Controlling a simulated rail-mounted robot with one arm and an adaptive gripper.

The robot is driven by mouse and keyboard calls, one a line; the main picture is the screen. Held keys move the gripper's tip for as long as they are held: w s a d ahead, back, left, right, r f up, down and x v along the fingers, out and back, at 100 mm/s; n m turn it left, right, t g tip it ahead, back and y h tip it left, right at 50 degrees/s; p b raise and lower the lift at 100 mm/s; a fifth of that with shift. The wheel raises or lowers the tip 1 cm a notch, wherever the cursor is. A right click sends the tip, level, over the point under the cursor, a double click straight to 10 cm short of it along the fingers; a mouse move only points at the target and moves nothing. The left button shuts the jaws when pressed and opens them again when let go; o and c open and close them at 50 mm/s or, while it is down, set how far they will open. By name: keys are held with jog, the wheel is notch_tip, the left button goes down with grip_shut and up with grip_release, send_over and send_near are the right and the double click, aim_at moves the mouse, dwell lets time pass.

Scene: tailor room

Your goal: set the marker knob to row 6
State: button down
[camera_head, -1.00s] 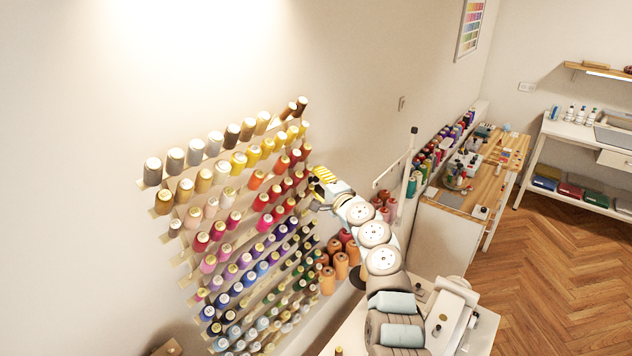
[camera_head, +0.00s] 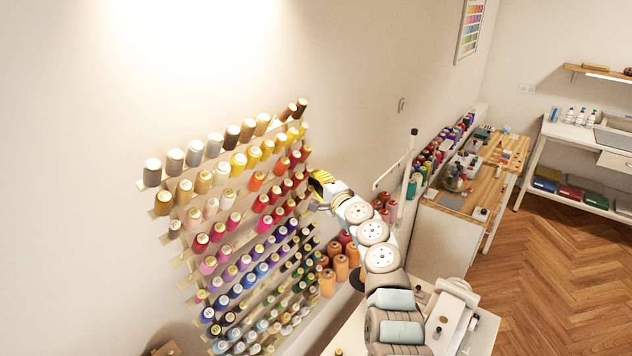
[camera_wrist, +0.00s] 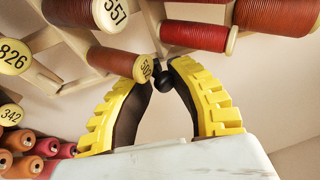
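A small black ball-shaped marker knob (camera_wrist: 163,82) shows in the wrist view beside the thread rack. My gripper (camera_wrist: 162,75) has yellow ribbed fingers with dark inner pads; its tips close in on both sides of the knob and appear to hold it. A spool marked 502 (camera_wrist: 118,61) partly overlaps the left fingertip. In the head view my gripper (camera_head: 320,183) is at the right edge of the wall rack (camera_head: 178,178), near its upper rows. The knob is too small to make out there, and no row number is readable.
Red-brown spools (camera_wrist: 194,36) lie close around my fingertips. Several numbered spools fill the rack to the left. Orange cones (camera_head: 327,282) stand below my arm. Bare wall shows to the right of the fingers in the wrist view.

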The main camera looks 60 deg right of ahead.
jog(key=f+b, duration=0.4)
jog(key=f, duration=0.1)
jog(key=shift+s+b, duration=0.25)
jog(key=shift+b, duration=0.1)
jog(key=c, duration=1)
grip_release()
jog(key=shift+s, duration=0.1)
jog(key=shift+v, duration=5.95)
jog(key=shift+r, duration=0.1)
